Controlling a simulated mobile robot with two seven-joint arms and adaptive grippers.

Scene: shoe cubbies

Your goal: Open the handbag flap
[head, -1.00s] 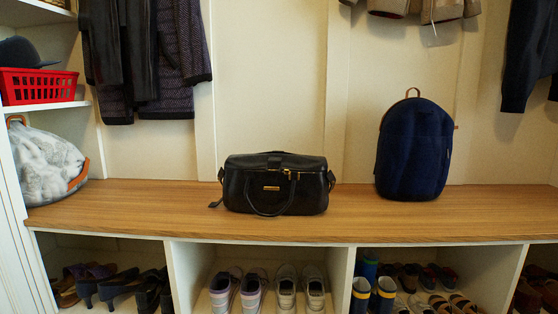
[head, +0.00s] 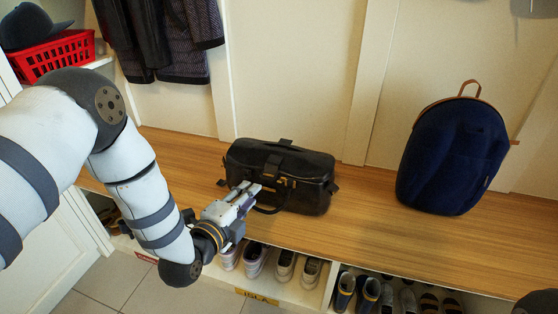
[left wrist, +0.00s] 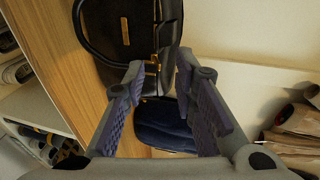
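The black handbag (head: 310,195) stands upright on the wooden bench, with its top flap (head: 285,155) lying shut and its carry handle hanging at the front. My left gripper (head: 256,190) is in front of the bag's left part, close to its front face; I cannot tell whether it touches. In the left wrist view the bag (left wrist: 112,30) lies beyond the fingers, with gold hardware on its front. My right gripper is not in view.
A navy backpack (head: 452,158) stands on the bench (head: 365,215) to the right, with free bench between it and the bag. Shoes (head: 285,265) fill the cubbies below. A red basket (head: 55,55) with a cap sits at upper left. Dark clothes (head: 165,40) hang behind.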

